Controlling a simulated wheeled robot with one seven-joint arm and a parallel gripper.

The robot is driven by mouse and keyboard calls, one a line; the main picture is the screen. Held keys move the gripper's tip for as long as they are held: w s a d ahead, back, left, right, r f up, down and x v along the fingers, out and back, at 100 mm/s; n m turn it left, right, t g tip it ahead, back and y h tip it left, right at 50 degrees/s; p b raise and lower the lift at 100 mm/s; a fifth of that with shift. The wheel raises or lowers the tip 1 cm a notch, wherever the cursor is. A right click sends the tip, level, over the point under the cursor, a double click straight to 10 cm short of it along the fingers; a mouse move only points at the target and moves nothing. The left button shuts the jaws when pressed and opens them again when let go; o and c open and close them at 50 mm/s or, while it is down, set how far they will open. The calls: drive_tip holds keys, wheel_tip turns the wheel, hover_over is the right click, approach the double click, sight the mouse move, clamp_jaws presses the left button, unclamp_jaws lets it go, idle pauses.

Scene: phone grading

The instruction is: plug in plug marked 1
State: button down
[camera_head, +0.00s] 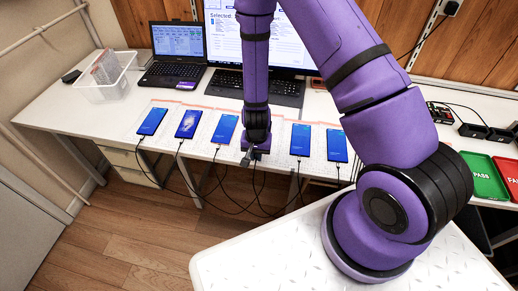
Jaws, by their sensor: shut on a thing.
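Several phones with lit blue screens lie in a row along the front of the white desk, such as the left phone (152,121), the second phone (188,124), the third phone (225,128) and the right phone (336,145). Black cables hang from their front ends. My gripper (253,157) is at the desk's front edge, between the third phone and the phone to its right (300,139). It is shut on a plug, which is too small and covered to make out, with a cable hanging below. No number marks are readable. My arm hides the desk behind the gripper.
A laptop (176,45) and a large monitor with a black keyboard (252,87) stand behind the phones. A clear bin (105,90) is at the left. A green PASS tray (483,177) and a red tray (508,170) lie at the right. Cables hang loosely below the desk edge.

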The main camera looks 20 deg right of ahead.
drive_tip(key=shift+w+f, duration=0.1)
drive_tip(key=shift+w, duration=0.25)
drive_tip(key=shift+w+d+f, duration=0.2)
drive_tip(key=shift+w+f, duration=0.1)
drive_tip(key=shift+f, duration=0.35)
drive_tip(key=shift+w+d+f, duration=0.15)
drive_tip(key=shift+w+f, duration=0.15)
drive_tip(key=shift+f, duration=0.35)
drive_tip(key=shift+w+d+f, duration=0.1)
drive_tip(key=shift+w+d, duration=0.2)
drive_tip(key=shift+w, duration=0.25)
idle(2.5)
drive_tip(key=c, duration=1.1)
unclamp_jaws()
drive_tip(key=shift+s+a+r, duration=0.1)
drive_tip(key=shift+s+r, duration=0.05)
drive_tip(key=shift+r, duration=0.7)
drive_tip(key=shift+s+a+r, duration=0.1)
drive_tip(key=shift+s+r, duration=0.05)
drive_tip(key=shift+r, duration=0.65)
drive_tip(key=shift+s+a+r, duration=0.1)
drive_tip(key=shift+s+r, duration=0.05)
drive_tip(key=shift+r, duration=0.7)
